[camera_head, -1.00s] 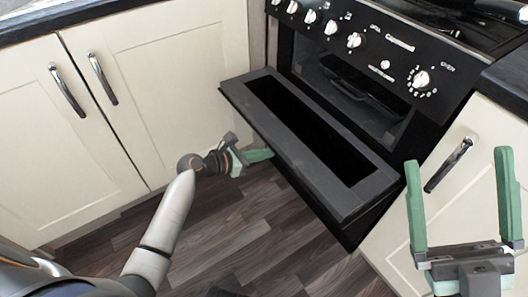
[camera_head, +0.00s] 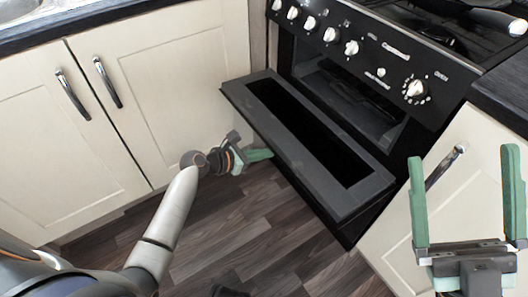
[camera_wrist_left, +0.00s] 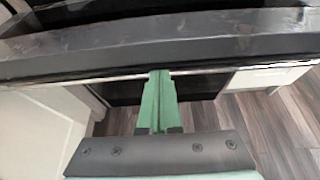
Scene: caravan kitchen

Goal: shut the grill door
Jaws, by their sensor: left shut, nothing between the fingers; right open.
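The grill door (camera_head: 312,136) is a dark panel with a black window, hinged low on the black cooker and standing open, tilted outward. In the left wrist view the door's edge (camera_wrist_left: 200,38) runs across the top of the picture. My left gripper (camera_head: 262,155) is shut and empty, low at the door's left outer side, its green fingertips close to or under the edge. In the wrist view the shut fingers (camera_wrist_left: 158,100) point at that edge; I cannot tell if they touch. My right gripper (camera_head: 468,198) is open and empty at the right, in front of a cabinet.
The cooker's control panel (camera_head: 365,50) with several knobs is above the opening (camera_head: 345,95). White cabinets with metal handles stand left (camera_head: 180,90) and right (camera_head: 465,135). A pan (camera_head: 495,20) is on the hob.

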